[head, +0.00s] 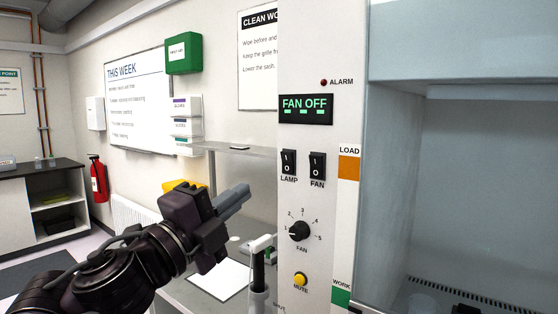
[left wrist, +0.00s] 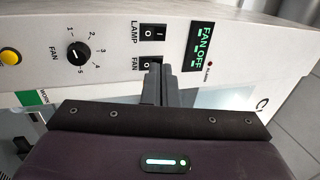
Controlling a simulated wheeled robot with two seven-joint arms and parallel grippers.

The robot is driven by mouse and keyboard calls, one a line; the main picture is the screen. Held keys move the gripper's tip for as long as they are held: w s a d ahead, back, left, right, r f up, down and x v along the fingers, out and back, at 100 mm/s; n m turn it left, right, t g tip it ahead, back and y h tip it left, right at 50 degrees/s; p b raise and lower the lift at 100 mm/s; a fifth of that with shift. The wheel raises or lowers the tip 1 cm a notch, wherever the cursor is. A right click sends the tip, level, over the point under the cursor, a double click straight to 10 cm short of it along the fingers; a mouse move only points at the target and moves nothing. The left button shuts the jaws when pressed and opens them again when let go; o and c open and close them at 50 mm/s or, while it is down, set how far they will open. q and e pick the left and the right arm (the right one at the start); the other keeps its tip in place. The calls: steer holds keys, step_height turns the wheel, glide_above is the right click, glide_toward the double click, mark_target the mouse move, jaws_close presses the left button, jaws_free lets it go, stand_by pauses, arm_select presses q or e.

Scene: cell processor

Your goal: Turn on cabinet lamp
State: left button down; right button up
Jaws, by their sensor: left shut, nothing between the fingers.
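The lamp switch (head: 288,162) is a black rocker marked I and O on the white cabinet panel, above the word LAMP. It also shows in the left wrist view (left wrist: 153,32). Its position is too small to tell. The similar fan switch (head: 317,166) is just to its right. My left gripper (head: 246,193) is shut and empty, left of the panel and lower than the switches. In the left wrist view its fingertips (left wrist: 157,69) overlap the edge of the fan switch (left wrist: 147,63); contact cannot be told. My right gripper is not in view.
The display (head: 306,109) above the switches reads FAN OFF. A fan knob (head: 299,231) and yellow mute button (head: 300,279) are below. The cabinet's open work space is at right. A grey shelf (head: 240,149) stands behind my left gripper.

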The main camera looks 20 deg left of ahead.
mark_target(289, 157)
arm_select(q)
steer(key=p+x, duration=0.4)
steer(key=x, duration=0.6)
steer(key=shift+w+d+r, duration=0.1)
steer(key=shift+w+r, duration=0.1)
steer(key=shift+w, duration=0.05)
steer(key=shift+w+d+p, duration=0.2)
steer(key=shift+w+p, duration=0.15)
steer(key=shift+w, duration=0.2)
